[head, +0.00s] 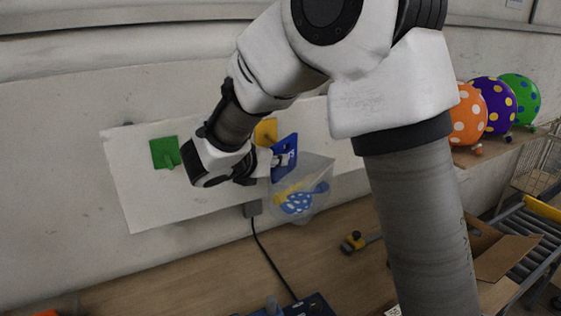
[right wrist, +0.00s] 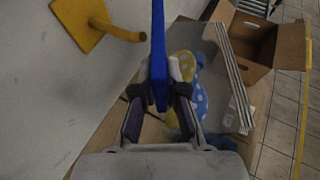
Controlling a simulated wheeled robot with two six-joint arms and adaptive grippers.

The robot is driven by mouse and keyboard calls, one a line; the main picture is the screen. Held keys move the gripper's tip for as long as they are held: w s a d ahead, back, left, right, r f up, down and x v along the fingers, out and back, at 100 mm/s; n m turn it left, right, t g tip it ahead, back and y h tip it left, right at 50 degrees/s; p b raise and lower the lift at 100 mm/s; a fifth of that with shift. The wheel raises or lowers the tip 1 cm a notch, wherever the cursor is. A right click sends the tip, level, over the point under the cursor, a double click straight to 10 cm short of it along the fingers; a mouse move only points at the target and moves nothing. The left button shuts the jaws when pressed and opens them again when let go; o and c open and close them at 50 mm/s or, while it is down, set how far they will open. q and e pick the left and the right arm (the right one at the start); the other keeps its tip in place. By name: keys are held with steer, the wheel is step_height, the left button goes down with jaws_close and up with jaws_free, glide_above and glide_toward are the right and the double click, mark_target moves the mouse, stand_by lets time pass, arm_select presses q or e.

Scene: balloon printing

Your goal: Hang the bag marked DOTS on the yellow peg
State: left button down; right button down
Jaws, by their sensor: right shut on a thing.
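The bag is a clear pouch with a blue header card (head: 285,158); yellow and blue dotted balloons (head: 299,200) show inside. The lettering on the card is mostly hidden by my gripper. My right gripper (head: 272,163) is shut on the card, and the bag hangs below it, off the table. The yellow peg (head: 265,132) sits on the white wall board, partly behind my gripper and the card. In the right wrist view the yellow peg (right wrist: 95,26) sticks out toward the blue card (right wrist: 158,50), with its tip close to the card. My left gripper is out of view.
A green peg (head: 165,152) is on the white board (head: 150,205) to the left. Dotted balloons (head: 492,104) stand on a shelf at right. An open cardboard box (head: 490,255) is by a roller conveyor.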

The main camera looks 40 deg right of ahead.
steer(key=shift+w+d, duration=0.25)
steer(key=shift+w, duration=0.45)
steer(key=shift+w+d, duration=0.25)
steer(key=shift+w, duration=0.4)
steer(key=shift+w+f, duration=0.1)
steer(key=shift+w, duration=0.05)
steer(key=c, duration=1.1)
jaws_free()
steer(key=shift+w+d+f, duration=0.1)
steer(key=shift+w+f, duration=0.3)
steer(key=shift+w, duration=0.4)
steer(key=shift+c, duration=0.2)
steer(key=v, duration=0.8)
